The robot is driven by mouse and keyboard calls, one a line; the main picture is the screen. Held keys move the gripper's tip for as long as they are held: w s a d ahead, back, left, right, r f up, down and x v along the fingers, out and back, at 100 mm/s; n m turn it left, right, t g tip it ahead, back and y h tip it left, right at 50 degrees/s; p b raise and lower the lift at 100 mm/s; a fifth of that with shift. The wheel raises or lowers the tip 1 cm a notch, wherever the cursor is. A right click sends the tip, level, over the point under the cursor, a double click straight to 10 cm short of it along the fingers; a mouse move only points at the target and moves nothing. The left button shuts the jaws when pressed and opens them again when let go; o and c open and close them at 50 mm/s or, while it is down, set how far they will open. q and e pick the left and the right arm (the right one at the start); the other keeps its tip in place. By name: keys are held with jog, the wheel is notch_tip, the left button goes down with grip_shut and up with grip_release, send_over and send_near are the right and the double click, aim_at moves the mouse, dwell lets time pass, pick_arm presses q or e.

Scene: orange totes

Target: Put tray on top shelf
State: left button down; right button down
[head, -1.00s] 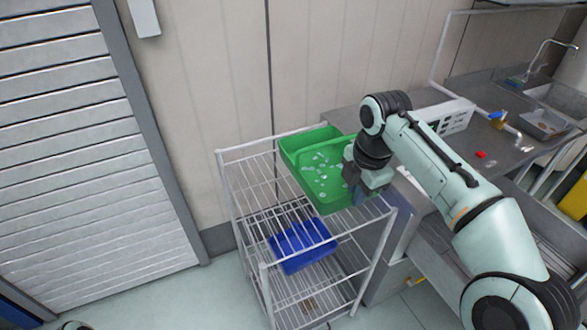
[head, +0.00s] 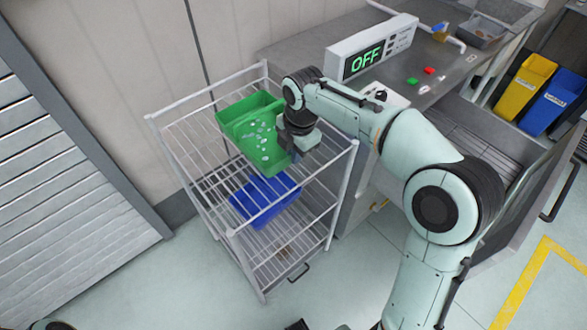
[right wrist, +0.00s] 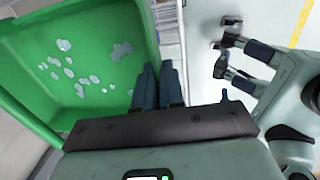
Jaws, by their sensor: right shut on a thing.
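A green tray (head: 262,161) with several small whitish pieces in it is at the top shelf (head: 190,130) of a white wire rack, inside its rim. I cannot tell whether its whole base rests on the wires. My right gripper (head: 297,150) is shut on the tray's right wall. In the right wrist view the fingers (right wrist: 158,88) are on the wall of the tray (right wrist: 100,20), and their tips are partly hidden. My left gripper (right wrist: 222,55) appears at the right of that view, empty, with its fingers apart, away from the tray.
A blue tray (head: 248,208) sits on a lower shelf of the rack. A counter (head: 440,85) to the right carries a white box with an "OFF" display (head: 366,60). Yellow (head: 525,85) and blue bins (head: 553,103) stand further right. Open floor lies in front.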

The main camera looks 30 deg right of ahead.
jog(key=shift+f+b, duration=0.35)
jog(key=shift+f, duration=2.65)
jog(key=c, duration=1.7)
grip_release()
jog(key=shift+f, duration=0.2)
jog(key=o, duration=0.5)
jog(key=shift+c, duration=0.2)
jog(key=shift+r, duration=0.1)
notch_tip(320, 180, up, 12)
jog(key=s+p, duration=0.1)
jog(key=p, duration=0.1)
jog(key=shift+s, duration=0.2)
jog(key=shift+d, duration=0.1)
